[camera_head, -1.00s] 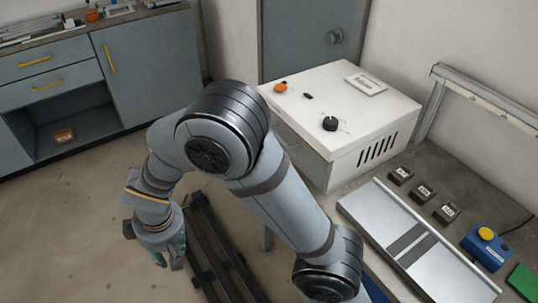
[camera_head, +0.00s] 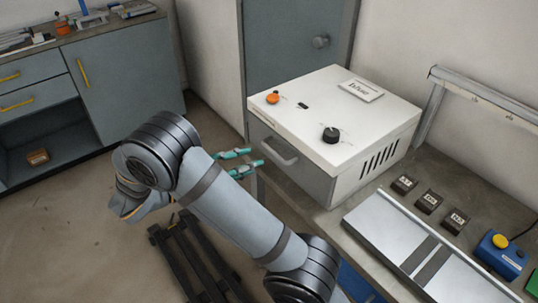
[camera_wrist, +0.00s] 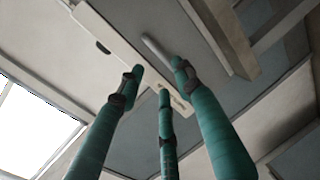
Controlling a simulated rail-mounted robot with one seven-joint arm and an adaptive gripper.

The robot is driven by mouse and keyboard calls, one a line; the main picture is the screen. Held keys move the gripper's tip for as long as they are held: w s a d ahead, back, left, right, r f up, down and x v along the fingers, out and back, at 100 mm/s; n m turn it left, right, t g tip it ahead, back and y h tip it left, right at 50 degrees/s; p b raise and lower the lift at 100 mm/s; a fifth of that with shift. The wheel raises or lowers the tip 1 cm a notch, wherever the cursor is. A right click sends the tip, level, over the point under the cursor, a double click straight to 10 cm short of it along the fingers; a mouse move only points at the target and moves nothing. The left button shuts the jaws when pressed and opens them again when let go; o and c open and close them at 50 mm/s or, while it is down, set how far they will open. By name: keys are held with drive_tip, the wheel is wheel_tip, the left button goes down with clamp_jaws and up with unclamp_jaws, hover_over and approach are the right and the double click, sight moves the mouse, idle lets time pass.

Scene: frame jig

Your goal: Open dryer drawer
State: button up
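The dryer is a white box (camera_head: 350,112) on the bench, with an orange knob and a black knob on top. Its grey drawer (camera_head: 300,176) is shut in the front face, with a light bar handle (camera_head: 279,151) across it. The handle also shows in the wrist view (camera_wrist: 157,48). My gripper (camera_head: 254,157) has green fingers pointing at the drawer front, just left of the handle. In the wrist view my gripper (camera_wrist: 159,78) has three spread fingers with nothing between them. The fingertips look close to the handle but not around it.
A metal plate (camera_head: 380,228) and several small labelled blocks (camera_head: 428,201) lie on the bench right of the dryer, near a blue box with a yellow button (camera_head: 500,250). A dark floor frame (camera_head: 195,265) lies below my arm. Floor left of the dryer is open.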

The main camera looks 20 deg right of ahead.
sight(275, 154)
drive_tip(key=x, duration=0.8)
drive_tip(key=shift+p, duration=0.3)
drive_tip(key=shift+c, duration=0.8)
clamp_jaws()
